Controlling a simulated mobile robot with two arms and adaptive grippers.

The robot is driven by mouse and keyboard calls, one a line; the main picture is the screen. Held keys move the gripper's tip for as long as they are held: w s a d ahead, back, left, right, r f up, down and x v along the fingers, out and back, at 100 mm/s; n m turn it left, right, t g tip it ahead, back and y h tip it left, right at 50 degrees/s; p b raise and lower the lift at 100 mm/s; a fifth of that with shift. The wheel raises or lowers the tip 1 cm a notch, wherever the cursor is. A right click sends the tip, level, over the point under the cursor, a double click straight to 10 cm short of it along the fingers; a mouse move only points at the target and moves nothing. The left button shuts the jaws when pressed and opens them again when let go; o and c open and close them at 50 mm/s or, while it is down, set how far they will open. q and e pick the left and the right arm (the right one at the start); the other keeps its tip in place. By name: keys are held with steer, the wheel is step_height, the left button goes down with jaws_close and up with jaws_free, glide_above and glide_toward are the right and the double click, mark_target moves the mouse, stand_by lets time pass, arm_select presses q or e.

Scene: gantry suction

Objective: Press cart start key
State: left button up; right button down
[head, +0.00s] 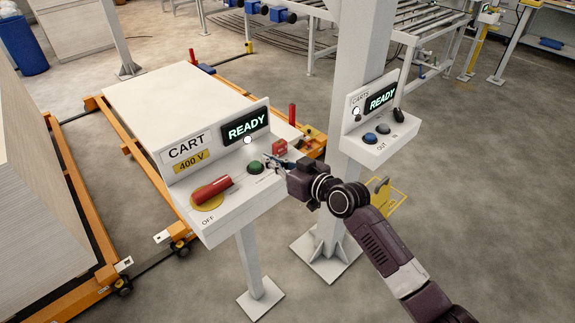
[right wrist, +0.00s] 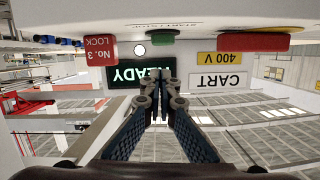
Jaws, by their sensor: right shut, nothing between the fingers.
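The cart control box (head: 225,208) stands on a post, with a "CART 400 V" panel and a lit READY display (head: 246,126). Its round green key (head: 255,167) sits on the sloping top; the wrist view, upside down, shows this green key (right wrist: 162,38) at the top. My right gripper (head: 266,159) is shut and empty, its fingertips close beside the key on its right. In the wrist view the shut fingertips (right wrist: 157,80) show apart from the key; I cannot tell their exact height. My left gripper is out of view.
A red lever (head: 212,190) over a yellow disc and a red No. 3 lock tag (head: 279,147) flank the key. A second box (head: 372,150) with blue and black controls hangs on the pillar (head: 358,60) at right. An orange-framed cart (head: 92,104) carries pale boards behind.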

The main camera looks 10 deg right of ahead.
steer(key=b+v, duration=0.1)
steer(key=v, duration=0.5)
steer(key=shift+s+d+r, duration=0.2)
steer(key=shift+r, duration=0.1)
stand_by(0.9)
